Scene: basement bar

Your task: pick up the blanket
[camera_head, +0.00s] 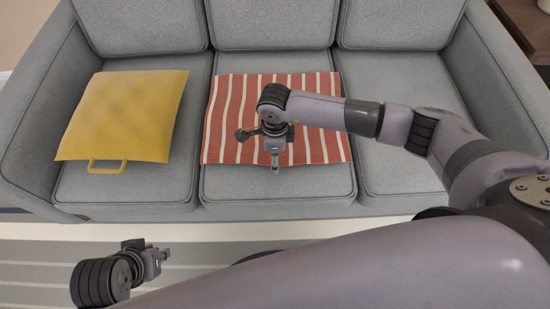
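The blanket (220,135) is a red cloth with white stripes. It lies flat over the middle seat of the grey sofa and reaches the seat's front edge. My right gripper (258,150) is above the blanket's middle, its arm coming in from the right and hiding part of the cloth. Whether its fingers touch the cloth or are spread cannot be made out. My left gripper (148,255) is at the lower left, in front of the sofa and apart from the blanket. Its finger opening is unclear.
The grey sofa (415,90) has armrests at both sides. A yellow cushion-like piece with a handle (125,115) lies on the left seat. The right seat is bare. Striped flooring (50,265) shows in front. A dark wooden piece (528,22) stands at the upper right.

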